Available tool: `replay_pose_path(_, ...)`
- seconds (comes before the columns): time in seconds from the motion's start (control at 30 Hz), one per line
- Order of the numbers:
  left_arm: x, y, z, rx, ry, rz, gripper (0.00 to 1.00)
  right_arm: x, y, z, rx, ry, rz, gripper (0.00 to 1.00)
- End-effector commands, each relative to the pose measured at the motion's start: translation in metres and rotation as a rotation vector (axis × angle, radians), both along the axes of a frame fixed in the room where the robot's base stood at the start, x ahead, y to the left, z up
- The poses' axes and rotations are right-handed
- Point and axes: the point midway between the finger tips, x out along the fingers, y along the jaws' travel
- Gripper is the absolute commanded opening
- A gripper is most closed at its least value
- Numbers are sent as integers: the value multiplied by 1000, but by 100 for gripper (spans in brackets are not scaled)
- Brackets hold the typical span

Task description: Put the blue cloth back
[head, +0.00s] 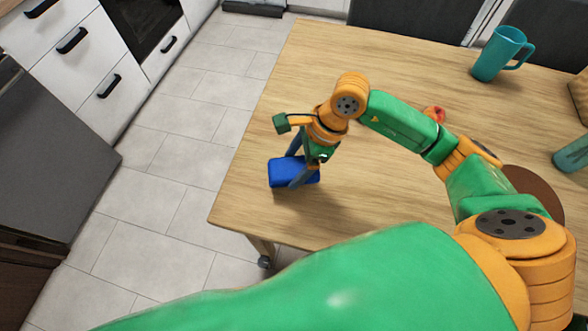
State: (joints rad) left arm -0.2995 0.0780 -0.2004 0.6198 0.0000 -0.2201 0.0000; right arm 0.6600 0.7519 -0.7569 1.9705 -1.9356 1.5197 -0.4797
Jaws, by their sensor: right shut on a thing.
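The blue cloth (279,173) shows as a small folded blue block over the left part of the wooden table (300,225). My right gripper (298,182) points down at it and is shut on it, with its fingers covering part of it. A shadow falls on the table to the right of the cloth; I cannot tell whether the cloth touches the tabletop. My left gripper is not in view.
A teal mug (497,55) stands at the back right of the table. A small red thing (434,114) and a brown round thing (535,187) lie partly behind my arm. A teal item (572,155) is at the right edge. Dark chairs (405,30) stand behind.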

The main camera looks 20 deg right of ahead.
Motion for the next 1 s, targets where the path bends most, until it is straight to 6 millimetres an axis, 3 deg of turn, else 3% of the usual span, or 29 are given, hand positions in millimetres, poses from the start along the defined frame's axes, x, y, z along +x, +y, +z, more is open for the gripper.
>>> replay_pose_path(0.2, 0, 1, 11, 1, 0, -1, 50, 5, 0, -34, 0, 4, 1, 18)
replay_pose_path(0.57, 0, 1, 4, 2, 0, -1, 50, 6, 0, -42, -1, -1, 1, 18)
replay_pose_path(0.6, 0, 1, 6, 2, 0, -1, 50, 6, 0, -41, -1, -1, 1, 87)
replay_pose_path(0.63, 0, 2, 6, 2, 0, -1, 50, 6, 0, -41, -1, -1, 1, 95)
replay_pose_path(0.67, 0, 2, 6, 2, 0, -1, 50, 5, 0, -41, -1, -1, 1, 100)
replay_pose_path(0.87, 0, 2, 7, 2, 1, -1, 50, 5, 0, -40, -1, -1, 1, 100)
replay_pose_path(1.0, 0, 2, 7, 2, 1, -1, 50, 6, -6, -26, -3, -6, 0, 100)
